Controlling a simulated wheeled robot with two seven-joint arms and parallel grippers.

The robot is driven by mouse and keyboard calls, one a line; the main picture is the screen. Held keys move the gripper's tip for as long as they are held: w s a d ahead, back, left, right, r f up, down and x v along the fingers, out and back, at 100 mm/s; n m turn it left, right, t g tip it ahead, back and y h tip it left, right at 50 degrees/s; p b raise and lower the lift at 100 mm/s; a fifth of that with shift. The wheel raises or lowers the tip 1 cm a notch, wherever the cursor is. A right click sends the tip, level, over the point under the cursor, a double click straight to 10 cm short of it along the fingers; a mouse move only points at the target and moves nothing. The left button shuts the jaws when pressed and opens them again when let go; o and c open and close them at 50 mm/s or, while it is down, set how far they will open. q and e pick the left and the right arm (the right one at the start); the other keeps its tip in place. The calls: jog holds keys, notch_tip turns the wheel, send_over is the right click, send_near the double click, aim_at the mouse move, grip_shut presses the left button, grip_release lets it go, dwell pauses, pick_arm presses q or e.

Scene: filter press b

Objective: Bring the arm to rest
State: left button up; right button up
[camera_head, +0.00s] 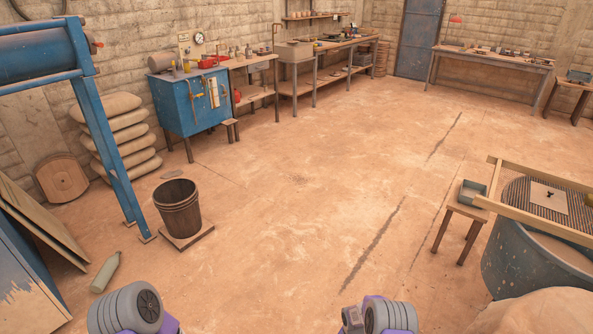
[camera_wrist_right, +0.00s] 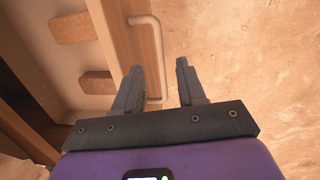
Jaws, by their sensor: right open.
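My right gripper (camera_wrist_right: 158,72) is open and empty in the right wrist view, its two fingers apart. Ahead of it is a pale bar handle (camera_wrist_right: 152,50) on the edge of a wooden panel or door (camera_wrist_right: 130,35). The handle's far part shows between and beyond the fingers; I cannot tell whether they touch it. In the head view only parts of my two arms show at the bottom edge, and neither gripper's fingers are visible there.
A wooden bucket (camera_head: 178,208) stands on a board at left, near a blue frame (camera_head: 108,150) and stacked sacks (camera_head: 122,130). A bottle (camera_head: 105,272) lies at lower left. A blue tub (camera_head: 520,262) and a stool (camera_head: 466,207) stand at right. The middle floor is clear.

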jog(key=s+a+r+n+y+p, duration=0.1)
jog(key=s+a+r, duration=0.2)
jog(key=s+r, duration=0.2)
jog(key=s+a+r+n+t+y+p, duration=0.1)
jog(key=s+a+r, duration=0.3)
jog(key=s, duration=0.6)
jog(key=s+a+r+n+t+y+p, duration=0.1)
jog(key=s+a+r+n+y+p, duration=0.1)
jog(key=s+r, duration=0.5)
jog(key=shift+s+a+r+y, duration=0.2)
jog(key=shift+a+r+y, duration=0.2)
jog(key=shift+a, duration=0.25)
jog(key=shift+f, duration=0.1)
